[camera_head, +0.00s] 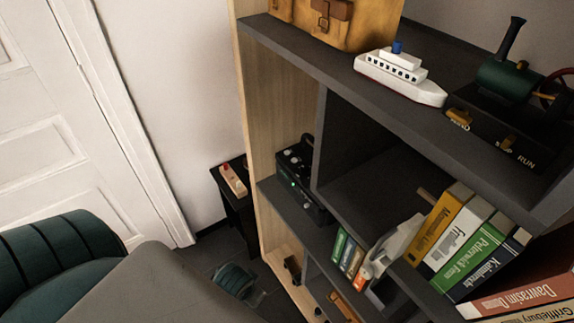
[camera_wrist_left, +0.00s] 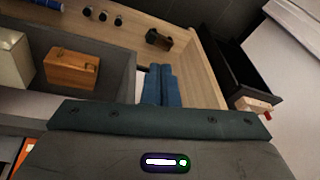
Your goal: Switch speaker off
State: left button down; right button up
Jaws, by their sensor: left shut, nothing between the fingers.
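The speaker appears to be the black box (camera_head: 300,172) with pale knobs on top and a small green light, standing in the left compartment of the shelf in the head view. I cannot make out its switch. My left gripper (camera_head: 258,296) is low, left of the shelf and below the speaker, apart from it. In the left wrist view its two blue fingers (camera_wrist_left: 158,84) lie together, shut and empty. I cannot pick out the speaker in the left wrist view. My right gripper is in neither view.
The shelf's wooden side (camera_head: 254,110) stands left of the speaker. A black side table (camera_head: 236,208) holds a wooden piece with a red button (camera_head: 232,178). Books (camera_head: 445,225) fill a compartment to the right. A toy ship (camera_head: 400,78) and toy engine (camera_head: 505,85) stand above.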

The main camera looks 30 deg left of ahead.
pick_arm(q)
notch_tip(320, 180, up, 8)
notch_tip(320, 180, up, 18)
jog(key=r+m+t+h, duration=0.1)
jog(key=m+t+h, duration=0.35)
jog(key=m, duration=0.75)
send_over(287, 152)
jog(key=s, duration=0.1)
jog(key=shift+a+f+t+y, duration=0.25)
jog(key=shift+t+y, duration=0.3)
jog(key=shift+t, duration=0.1)
jog(key=shift+f, duration=0.1)
